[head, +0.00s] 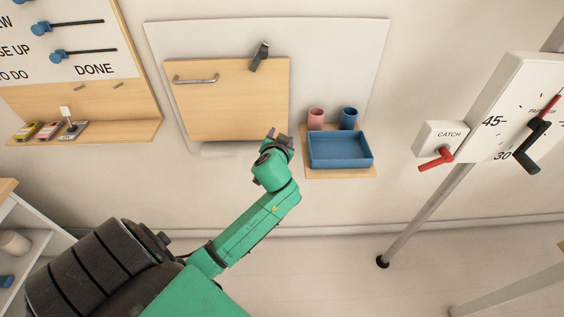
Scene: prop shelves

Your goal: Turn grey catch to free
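The grey catch (260,56) is a small dark grey piece at the top edge of a light wooden flap (232,104) on a pale wall board. It is tilted, its upper end leaning right, and its lower end overlaps the flap's top edge. The flap has a grey bar handle (196,80) at its upper left. My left gripper (280,138) is below and right of the catch, near the flap's lower right corner in the picture, and clear of the catch. Its fingers are small and seen at an angle, so their opening is unclear. My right gripper is out of view.
A small wooden shelf (341,174) right of the flap holds a blue tray (340,163), a pink cup (316,118) and a blue cup (348,117). A white box labelled CATCH with a red lever (436,160) stands further right. A task board (90,95) is at left.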

